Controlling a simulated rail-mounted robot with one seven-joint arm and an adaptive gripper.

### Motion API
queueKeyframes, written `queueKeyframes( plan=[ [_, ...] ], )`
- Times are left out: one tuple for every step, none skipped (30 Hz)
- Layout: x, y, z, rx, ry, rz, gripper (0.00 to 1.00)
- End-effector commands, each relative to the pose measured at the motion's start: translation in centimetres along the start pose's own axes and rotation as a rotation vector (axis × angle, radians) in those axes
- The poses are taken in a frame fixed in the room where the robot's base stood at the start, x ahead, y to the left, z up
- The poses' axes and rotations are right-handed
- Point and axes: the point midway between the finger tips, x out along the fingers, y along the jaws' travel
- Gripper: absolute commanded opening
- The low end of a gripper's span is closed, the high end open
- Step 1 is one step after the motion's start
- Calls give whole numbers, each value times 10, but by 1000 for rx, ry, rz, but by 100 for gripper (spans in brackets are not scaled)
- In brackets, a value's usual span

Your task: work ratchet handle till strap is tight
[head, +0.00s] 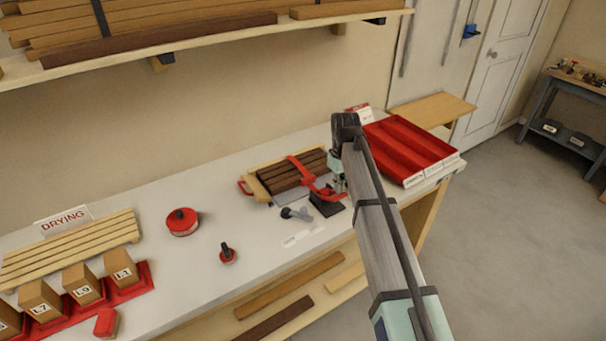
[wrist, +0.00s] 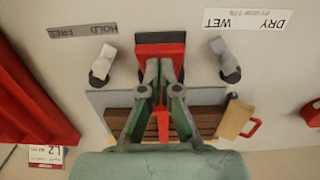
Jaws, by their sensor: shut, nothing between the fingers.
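A bundle of dark brown slats (head: 292,176) lies in a pale wooden cradle (head: 258,188) on the bench, with a red strap (head: 302,171) across it. The strap runs to a red ratchet with a dark base (head: 327,206) at the bundle's near side. In the wrist view the red and black ratchet part (wrist: 160,47) lies just beyond my fingertips, and the red strap (wrist: 184,122) shows between the fingers. My gripper (wrist: 163,66) is shut with nothing held, over the ratchet area. It partly hides the ratchet, and I cannot tell whether it touches the handle.
Grey levers (wrist: 103,64) and (wrist: 227,60) flank the ratchet, beside HOLD/FREE (wrist: 82,31) and DRY/WET (wrist: 247,20) labels. A red tray (head: 410,145) stands close on the right. A red round tin (head: 182,222) and a small knob (head: 228,254) sit left; bench between is clear.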

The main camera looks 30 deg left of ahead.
Motion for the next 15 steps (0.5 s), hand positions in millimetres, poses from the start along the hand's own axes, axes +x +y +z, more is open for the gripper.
queueKeyframes(
  plan=[
    [1, 0, 0, 0, 0, 0, 0],
    [1, 0, 0, 0, 0, 0, 0],
    [3, 0, 0, 0, 0, 0, 0],
    [4, 0, 0, 0, 0, 0, 0],
    [5, 0, 1, 0, 0, 0, 0],
    [7, 0, 1, 0, 0, 0, 0],
    [9, 0, 1, 0, -1, 0, 0],
    [11, 0, 2, 0, -1, 0, 0],
    [14, 0, 2, 0, -1, 0, 0],
    [16, 0, 2, 0, -1, 0, 0],
    [18, 0, 2, 0, -1, 0, 0],
    [20, 0, 3, 0, -1, 0, 0],
    [22, 0, 3, 0, -1, 0, 0],
    [24, 0, 3, 0, -1, 0, 0],
    [26, 0, 4, 0, -1, 0, 0]
  ],
)
